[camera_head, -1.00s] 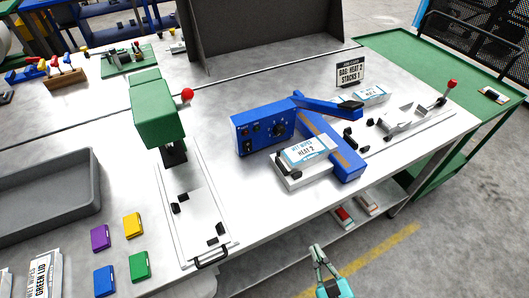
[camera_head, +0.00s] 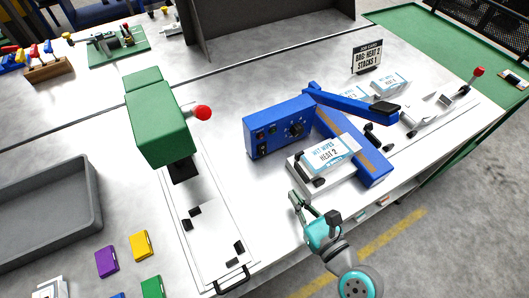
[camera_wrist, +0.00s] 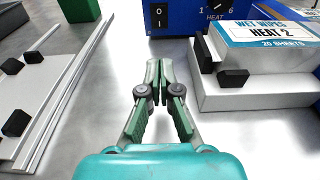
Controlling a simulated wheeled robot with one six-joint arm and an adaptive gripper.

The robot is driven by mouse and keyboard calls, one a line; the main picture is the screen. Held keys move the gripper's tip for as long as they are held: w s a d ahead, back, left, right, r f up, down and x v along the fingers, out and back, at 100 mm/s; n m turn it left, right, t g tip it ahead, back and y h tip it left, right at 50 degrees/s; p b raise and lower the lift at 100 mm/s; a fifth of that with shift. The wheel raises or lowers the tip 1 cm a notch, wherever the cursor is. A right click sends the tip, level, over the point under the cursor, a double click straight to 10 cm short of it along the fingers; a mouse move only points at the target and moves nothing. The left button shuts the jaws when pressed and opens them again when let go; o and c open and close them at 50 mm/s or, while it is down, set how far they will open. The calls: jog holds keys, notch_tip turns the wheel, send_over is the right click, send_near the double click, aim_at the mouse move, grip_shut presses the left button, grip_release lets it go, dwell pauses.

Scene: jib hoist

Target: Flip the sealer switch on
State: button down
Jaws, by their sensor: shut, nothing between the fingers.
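The blue sealer (camera_head: 280,125) stands on the white table with its long arm (camera_head: 352,102) raised over its base. Its front panel has a dark dial (camera_head: 295,130) and a black rocker switch (camera_head: 263,150) at the left. My gripper (camera_head: 294,197) is shut and empty, over the table in front of the sealer. In the wrist view my fingertips (camera_wrist: 160,68) point at the panel, just below the switch in the picture and apart from it.
A white stand holding a wet wipes pack marked HEAT 2 (camera_head: 328,153) is close to my gripper's right. A green press (camera_head: 163,125) with a red knob and white base plate is at the left. Bare table lies between them.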

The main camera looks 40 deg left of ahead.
aim_at(264, 153)
jog(key=shift+a, duration=0.1)
jog(key=x, duration=1.4)
jog(key=shift+w+a+f, duration=0.1)
jog(key=shift+w+a, duration=0.05)
jog(key=shift+a, duration=0.05)
jog(key=shift+d, duration=0.1)
jog(key=v, duration=1.2)
dwell(0.7)
